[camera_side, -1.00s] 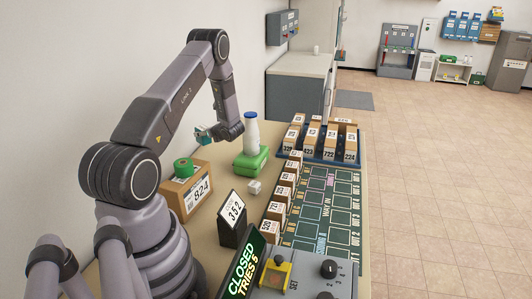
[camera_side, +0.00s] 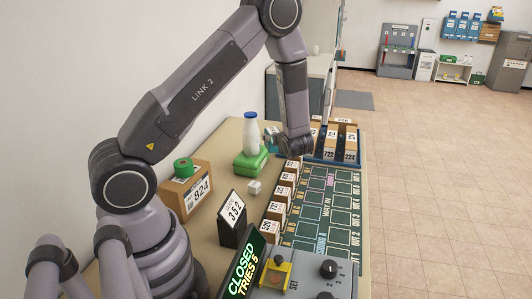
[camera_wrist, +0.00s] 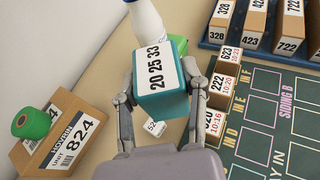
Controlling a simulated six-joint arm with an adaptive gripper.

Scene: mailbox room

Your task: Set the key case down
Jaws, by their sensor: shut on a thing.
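The key case (camera_wrist: 160,95) is a teal box with a white label reading "20 25 33" on its top. In the wrist view it sits between the two fingers of my gripper (camera_wrist: 160,92), which is shut on it. In the side view only a bit of teal (camera_side: 270,138) shows beside my wrist, right of the bottle; the fingers are mostly hidden there. The case appears held above the table (camera_side: 222,165), but its underside is hidden and I cannot tell the gap.
A small white block (camera_side: 254,187) lies nearer. Numbered cartons (camera_side: 277,210) line the green track board (camera_side: 315,210); a blue rack (camera_side: 322,156) holds more. Carton 824 (camera_side: 188,192) with green tape stands left.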

